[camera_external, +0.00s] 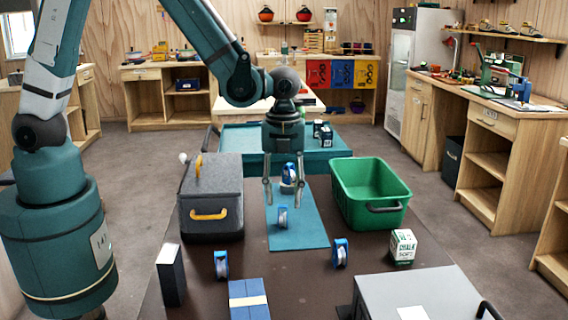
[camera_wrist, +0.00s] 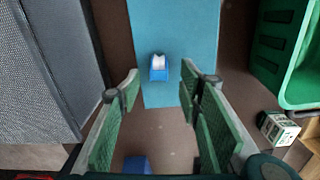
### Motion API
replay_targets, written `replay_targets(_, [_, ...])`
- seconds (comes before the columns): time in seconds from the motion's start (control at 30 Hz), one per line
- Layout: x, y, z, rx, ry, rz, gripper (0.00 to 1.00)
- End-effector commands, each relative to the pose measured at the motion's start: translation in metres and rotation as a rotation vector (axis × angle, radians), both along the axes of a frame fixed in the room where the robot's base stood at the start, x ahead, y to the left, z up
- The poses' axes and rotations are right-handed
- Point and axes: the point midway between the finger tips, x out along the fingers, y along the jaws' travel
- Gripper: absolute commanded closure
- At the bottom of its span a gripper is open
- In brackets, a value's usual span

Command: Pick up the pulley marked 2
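Several blue-and-grey pulleys are on the dark table. One pulley (camera_external: 282,217) stands on the teal mat below my gripper (camera_external: 284,204); a pulley on the mat also shows in the wrist view (camera_wrist: 159,72). Another pulley (camera_external: 289,175) shows farther back, partly behind my fingers. Two more stand nearer the camera, a left pulley (camera_external: 221,264) and a right pulley (camera_external: 340,252). No number is readable on any of them. My gripper is open and empty above the mat, its fingers apart in the wrist view (camera_wrist: 160,88).
A grey case (camera_external: 211,178) with yellow handles stands left of the mat (camera_external: 300,236). A green bin (camera_external: 370,192) and chalk box (camera_external: 403,247) are right. A dark block (camera_external: 171,275), blue strapped block (camera_external: 249,300) and grey box (camera_external: 420,292) are in front.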

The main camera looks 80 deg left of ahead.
Motion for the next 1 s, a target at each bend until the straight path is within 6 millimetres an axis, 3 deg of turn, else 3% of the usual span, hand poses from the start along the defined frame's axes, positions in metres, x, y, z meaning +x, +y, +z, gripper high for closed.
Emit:
replay_targets(0.6, [-0.002, 0.0, -0.047, 0.0, 0.0, 0.0, 0.64])
replay_targets(1.0, [-0.002, 0.0, -0.052, 0.0, 0.0, 0.0, 0.64])
